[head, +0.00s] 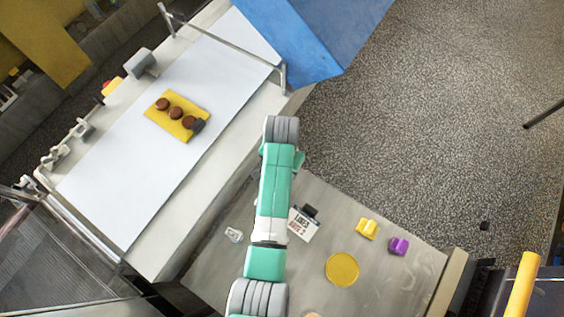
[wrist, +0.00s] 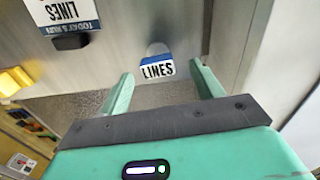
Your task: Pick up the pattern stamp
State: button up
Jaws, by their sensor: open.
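The pattern stamp (wrist: 157,66), a small white piece with a blue band and the word LINES, shows in the wrist view near the edge of the grey table. It appears between the fingertips in that picture; I cannot tell how far ahead of them it is. A small pale piece that looks like the same stamp (head: 234,235) lies left of my arm in the head view. My gripper (wrist: 162,72) is open with nothing visibly held. In the head view my arm hides it. A card reading TODAY'S RUN LINES (wrist: 62,14) stands nearby, also in the head view (head: 302,224).
A yellow block (head: 367,229), a purple block (head: 398,245) and a yellow disc (head: 342,269) lie right of my arm on the grey table (head: 318,196). Left, a white belt (head: 105,205) carries a yellow mat (head: 160,122) with chocolates. A blue housing (head: 310,35) stands behind.

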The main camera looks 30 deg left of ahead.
notch_tip(320, 180, down, 5)
jog(key=shift+s+d+r, duration=0.1)
jog(key=shift+d+r, duration=0.05)
jog(key=shift+r, duration=0.05)
jog(key=c, duration=1.1)
jog(key=shift+r, duration=0.15)
notch_tip(320, 180, up, 10)
jog(key=shift+f+p, duration=0.1)
jog(key=shift+p, duration=0.35)
jog(key=o, duration=0.4)
jog(key=shift+c, duration=1.3)
jog(key=shift+o, duration=0.5)
jog(key=shift+c, duration=0.4)
